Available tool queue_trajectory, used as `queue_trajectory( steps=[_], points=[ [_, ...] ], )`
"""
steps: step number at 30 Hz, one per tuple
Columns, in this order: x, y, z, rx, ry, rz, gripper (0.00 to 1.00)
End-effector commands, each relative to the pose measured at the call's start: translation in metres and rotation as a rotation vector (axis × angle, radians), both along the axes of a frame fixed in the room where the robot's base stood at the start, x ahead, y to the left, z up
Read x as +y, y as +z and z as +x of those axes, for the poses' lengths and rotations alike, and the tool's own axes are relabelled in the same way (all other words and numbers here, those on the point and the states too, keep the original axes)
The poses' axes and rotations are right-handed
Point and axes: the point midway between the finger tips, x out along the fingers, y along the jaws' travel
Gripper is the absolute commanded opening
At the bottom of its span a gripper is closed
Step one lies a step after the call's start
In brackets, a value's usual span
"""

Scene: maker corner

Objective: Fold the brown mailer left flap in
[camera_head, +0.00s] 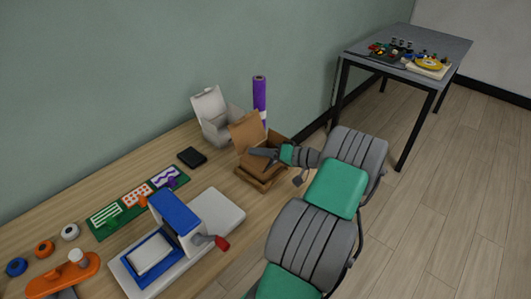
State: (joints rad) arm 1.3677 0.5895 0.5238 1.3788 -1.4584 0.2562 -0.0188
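The brown mailer (262,183) stands near the wooden table's right end. A broad brown panel (247,131) stands up at its back left, leaning outward. Other brown panels show low around the opening, but I cannot tell the left flap apart from them. My gripper (260,154) reaches in from the right, with its dark fingers over the mailer's opening, in front of the upright panel. The fingers look close together, but the view is too small to show a gap or contact. My gripper and wrist hide part of the mailer's inside and right side.
A white open box (213,121) and a purple roll (260,95) stand behind the mailer. A small black box (192,157) lies to its left. A blue and white press with a red-tipped handle (220,242) stands at the front. Stencil panels (137,201) lie further left.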

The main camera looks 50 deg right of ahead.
Motion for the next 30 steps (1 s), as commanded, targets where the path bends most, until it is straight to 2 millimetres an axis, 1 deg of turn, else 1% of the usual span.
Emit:
queue_trajectory(
  steps=[1, 6, 14, 18, 23, 30],
  points=[
    [-0.002, 0.007, -0.003, 0.001, -0.002, 0.002, 0.24],
    [-0.008, 0.018, -0.021, 0.0, -0.004, 0.006, 0.24],
    [-0.018, 0.025, -0.05, 0.001, -0.003, 0.006, 0.24],
    [-0.022, 0.025, -0.061, 0.0, -0.003, 0.004, 0.24],
    [-0.024, 0.021, -0.068, 0.0, -0.001, 0.002, 0.24],
    [-0.024, 0.018, -0.069, -0.001, -0.001, 0.0, 0.24]
  ],
)
